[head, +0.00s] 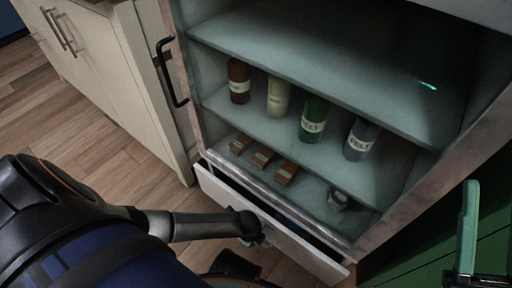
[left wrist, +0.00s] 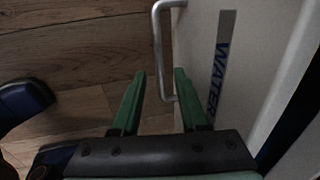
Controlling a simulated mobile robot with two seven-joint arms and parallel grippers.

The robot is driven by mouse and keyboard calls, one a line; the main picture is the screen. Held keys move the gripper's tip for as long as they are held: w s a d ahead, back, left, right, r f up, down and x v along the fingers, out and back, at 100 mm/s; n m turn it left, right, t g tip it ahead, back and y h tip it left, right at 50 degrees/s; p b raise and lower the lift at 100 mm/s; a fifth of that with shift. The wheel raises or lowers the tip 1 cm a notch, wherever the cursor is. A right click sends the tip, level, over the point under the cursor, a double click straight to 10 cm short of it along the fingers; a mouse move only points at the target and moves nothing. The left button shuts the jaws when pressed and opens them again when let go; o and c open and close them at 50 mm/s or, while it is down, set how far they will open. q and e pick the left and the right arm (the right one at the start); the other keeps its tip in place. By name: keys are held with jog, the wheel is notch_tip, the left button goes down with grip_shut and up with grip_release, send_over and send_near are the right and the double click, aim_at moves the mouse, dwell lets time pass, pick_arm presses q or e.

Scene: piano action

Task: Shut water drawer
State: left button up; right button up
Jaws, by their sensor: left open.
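The water drawer (head: 300,250) is the white bottom drawer of the open cabinet in the head view. It stands partly pulled out, with a dark gap behind its front. In the head view, my left arm hides most of that gripper. My right gripper shows one green finger (head: 468,230) at the right edge.
Cabinet shelves (head: 310,65) above the drawer hold several bottles (head: 314,118), brown blocks (head: 263,157) and a small jar (head: 338,200). A black handle (head: 172,75) sticks out at left beside a white cupboard (head: 100,60). Wooden floor (head: 90,135) is clear in front.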

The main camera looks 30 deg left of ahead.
pick_arm(q)
jog(key=shift+w+f, duration=0.15)
jog(key=shift+f, duration=0.3)
grip_shut()
dwell(1.2)
